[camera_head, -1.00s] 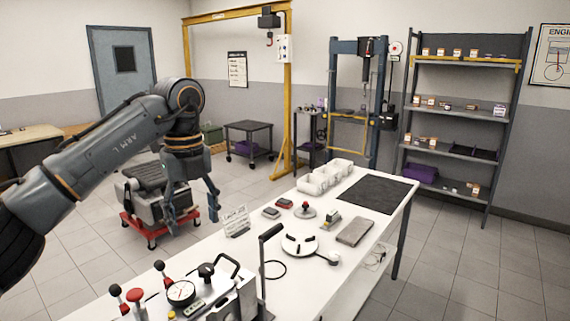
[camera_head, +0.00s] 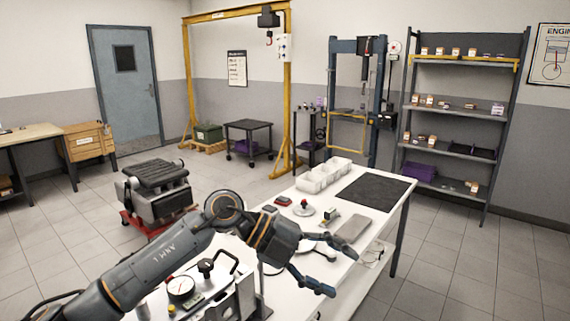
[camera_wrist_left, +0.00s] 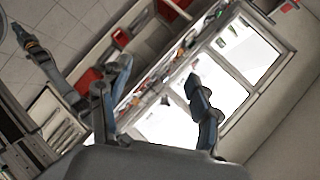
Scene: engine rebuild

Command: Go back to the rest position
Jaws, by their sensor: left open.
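My left gripper (camera_head: 341,272) is open and empty over the right front part of the white workbench (camera_head: 378,211) in the head view. Its fingers point right, and the arm crosses the lower middle of the picture. It hides part of a round white device (camera_head: 296,243) on the bench. In the left wrist view the two fingers of the left gripper (camera_wrist_left: 161,95) are spread apart with nothing between them. My right gripper is not in view.
On the bench are white bins (camera_head: 322,175), a black mat (camera_head: 372,190), a grey block (camera_head: 350,229) and a gauge fixture (camera_head: 181,289). An engine on a red stand (camera_head: 155,190) is left of the bench. A shelf rack (camera_head: 462,110) stands at the back right; floor right of the bench is clear.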

